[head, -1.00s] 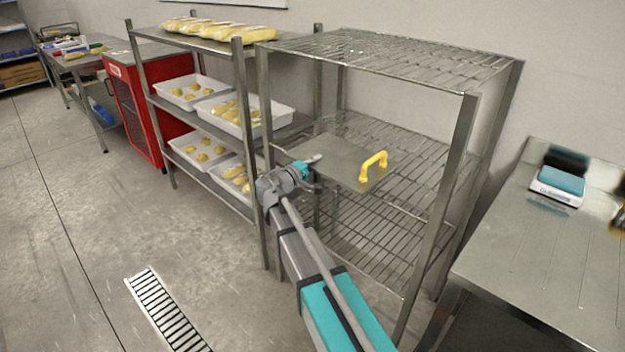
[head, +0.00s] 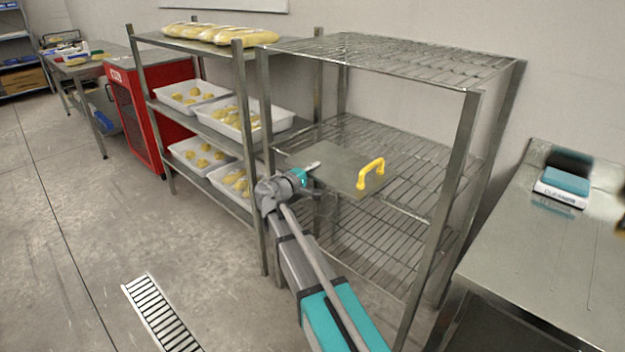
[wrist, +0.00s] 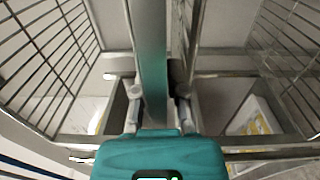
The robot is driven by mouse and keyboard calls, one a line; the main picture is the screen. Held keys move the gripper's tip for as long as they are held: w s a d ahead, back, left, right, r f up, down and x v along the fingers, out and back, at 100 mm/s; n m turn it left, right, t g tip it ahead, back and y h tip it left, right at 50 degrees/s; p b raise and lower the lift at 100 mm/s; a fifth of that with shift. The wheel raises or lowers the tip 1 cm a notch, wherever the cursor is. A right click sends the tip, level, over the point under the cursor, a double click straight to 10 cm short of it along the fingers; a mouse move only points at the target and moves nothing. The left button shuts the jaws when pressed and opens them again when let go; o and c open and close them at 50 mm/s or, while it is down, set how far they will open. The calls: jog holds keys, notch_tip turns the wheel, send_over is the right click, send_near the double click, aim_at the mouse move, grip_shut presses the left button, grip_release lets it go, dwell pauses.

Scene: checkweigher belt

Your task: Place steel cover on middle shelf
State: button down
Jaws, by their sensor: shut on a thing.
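The steel cover (head: 335,168) is a flat grey plate with a yellow handle (head: 371,177) on its upper face near the right edge. In the head view it lies roughly level inside the wire rack, around the height of the middle shelf (head: 415,163). My gripper (head: 311,172) is shut on the cover's left edge. Whether the cover touches the shelf or hovers is unclear. In the wrist view my gripper (wrist: 163,112) closes on a narrow upright strip, apparently the cover (wrist: 150,55) seen edge-on.
Rack posts, including the front right post (head: 443,210), bound the space. The wire top shelf (head: 400,60) is above; a lower wire shelf (head: 370,250) is below. A solid-shelf rack with white trays (head: 235,120) stands left. A steel table (head: 540,250) with a teal-topped device (head: 562,187) stands right.

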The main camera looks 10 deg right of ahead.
jog(key=shift+f+b, duration=0.75)
jog(key=shift+f, duration=0.25)
jog(key=shift+f, duration=0.15)
jog(key=c, duration=0.7)
grip_release()
jog(key=shift+s+r, duration=0.1)
jog(key=shift+r, duration=0.1)
jog(key=v, duration=1.2)
jog(key=shift+f, duration=0.1)
jog(key=shift+d, duration=0.1)
